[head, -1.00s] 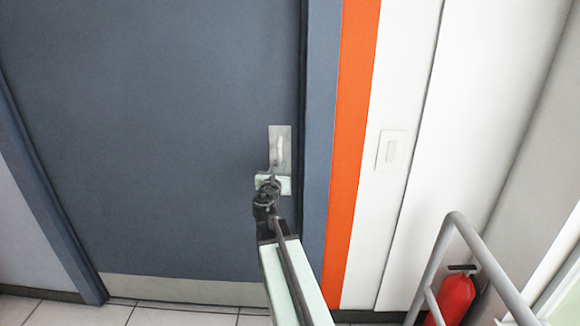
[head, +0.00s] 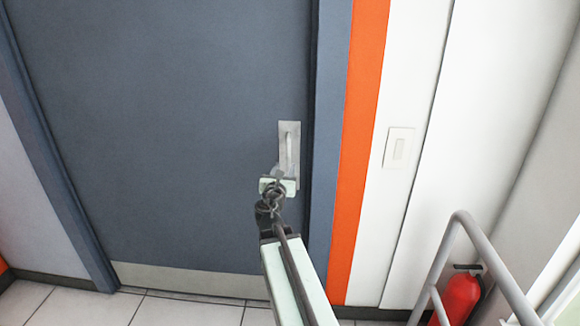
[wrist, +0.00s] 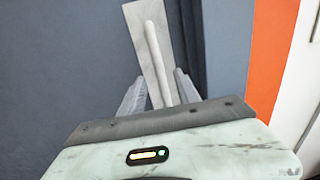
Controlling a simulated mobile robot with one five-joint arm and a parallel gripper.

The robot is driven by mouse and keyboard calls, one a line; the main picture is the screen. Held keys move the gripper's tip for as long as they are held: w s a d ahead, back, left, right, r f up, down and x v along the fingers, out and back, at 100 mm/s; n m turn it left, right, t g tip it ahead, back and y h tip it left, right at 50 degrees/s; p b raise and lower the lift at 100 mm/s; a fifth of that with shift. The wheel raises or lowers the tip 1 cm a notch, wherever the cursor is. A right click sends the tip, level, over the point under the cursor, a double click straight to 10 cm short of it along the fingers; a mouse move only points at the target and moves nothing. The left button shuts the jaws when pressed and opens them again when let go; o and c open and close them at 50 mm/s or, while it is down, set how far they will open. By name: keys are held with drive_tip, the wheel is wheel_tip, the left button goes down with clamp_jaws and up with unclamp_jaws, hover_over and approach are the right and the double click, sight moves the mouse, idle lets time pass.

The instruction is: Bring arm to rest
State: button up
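A blue-grey door (head: 190,130) fills the left and middle of the head view and looks shut. Its pale vertical handle (head: 289,150) sits on a metal plate near the door's right edge. My gripper (head: 277,171) is in front of the door, just below and left of the handle in the picture. In the wrist view the two grey fingers (wrist: 158,85) stand apart, with the handle (wrist: 158,55) showing in the gap between them. I cannot tell how far the fingertips are from the handle. Nothing is seen clamped in the gripper.
An orange stripe (head: 361,130) and a white wall with a switch plate (head: 398,148) are right of the door frame. A grey rail (head: 490,265) and a red fire extinguisher (head: 461,298) stand at the lower right. Tiled floor (head: 170,310) shows at the lower left.

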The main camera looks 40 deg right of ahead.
drive_tip(key=shift+v, duration=0.95)
drive_tip(key=shift+a, duration=0.15)
